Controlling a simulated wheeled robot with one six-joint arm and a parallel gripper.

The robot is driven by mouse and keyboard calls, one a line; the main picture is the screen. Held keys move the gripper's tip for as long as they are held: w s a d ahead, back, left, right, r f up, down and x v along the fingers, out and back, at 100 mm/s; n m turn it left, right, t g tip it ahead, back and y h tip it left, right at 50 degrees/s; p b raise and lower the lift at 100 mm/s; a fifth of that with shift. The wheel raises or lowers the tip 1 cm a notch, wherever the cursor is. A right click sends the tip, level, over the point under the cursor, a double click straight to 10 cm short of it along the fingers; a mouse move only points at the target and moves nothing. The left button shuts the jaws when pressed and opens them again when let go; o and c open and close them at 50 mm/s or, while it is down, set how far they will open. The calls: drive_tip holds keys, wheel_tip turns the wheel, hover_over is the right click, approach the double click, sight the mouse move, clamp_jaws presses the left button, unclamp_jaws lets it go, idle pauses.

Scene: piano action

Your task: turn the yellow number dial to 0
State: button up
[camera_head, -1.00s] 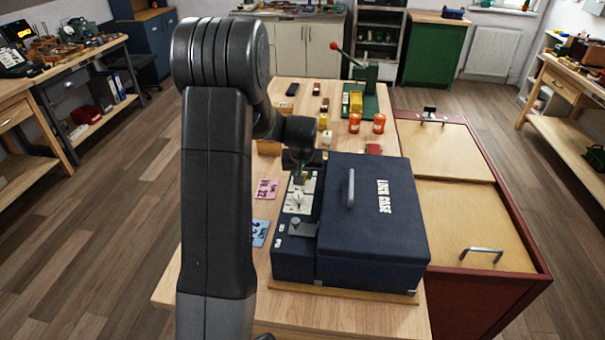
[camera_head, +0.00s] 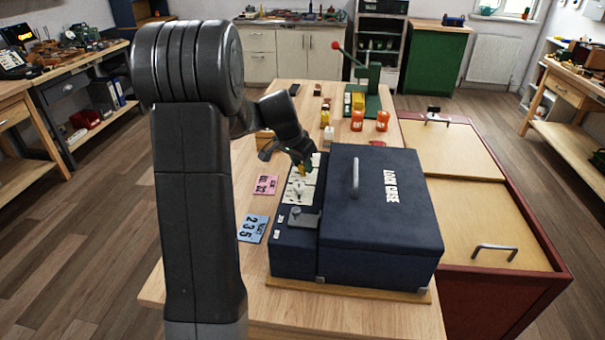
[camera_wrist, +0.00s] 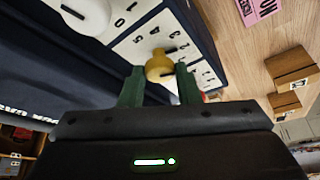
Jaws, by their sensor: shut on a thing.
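The dial also shows small in the head view (camera_head: 302,169), under my tilted gripper (camera_head: 304,165). The plate is on the left part of the dark blue lock case (camera_head: 385,225).
A white dial (camera_wrist: 86,12) is beside the yellow one. A pink card (camera_head: 264,185) and a blue card (camera_head: 253,229) lie left of the case. Orange jars (camera_head: 383,121) stand farther back on the table.

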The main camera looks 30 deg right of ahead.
drive_tip(key=m+g+b, duration=0.1)
drive_tip(key=m+b, duration=0.1)
drive_tip(key=m, duration=0.1)
drive_tip(key=shift+w+f+m, duration=0.1)
drive_tip(key=shift+w+m, duration=0.05)
drive_tip(key=shift+m, duration=0.25)
drive_tip(key=m+g+b, duration=0.1)
drive_tip(key=m, duration=0.2)
drive_tip(key=shift+w+m+g, duration=0.15)
drive_tip(key=shift+m+g, duration=0.15)
drive_tip(key=shift+g, duration=0.1)
drive_tip(key=m, duration=0.2)
drive_tip(key=m+g+y, duration=0.1)
drive_tip(key=shift+d+r+m, duration=0.1)
drive_tip(key=shift+r+m, duration=0.1)
drive_tip(key=shift+m, duration=0.2)
drive_tip(key=m+p, duration=0.1)
drive_tip(key=m, duration=0.1)
drive_tip(key=m+g+y+p, duration=0.1)
drive_tip(key=m, duration=0.1)
drive_tip(key=shift+w+d+m, duration=0.1)
drive_tip(key=shift+w+m, duration=0.05)
drive_tip(key=shift+m, duration=0.15)
drive_tip(key=shift+m+g, duration=0.3)
drive_tip(key=o, duration=0.9)
drive_tip(key=shift+o, duration=0.2)
drive_tip(key=v, duration=1.3)
drive_tip(key=shift+r+p, duration=0.35)
drive_tip(key=shift+p, duration=0.05)
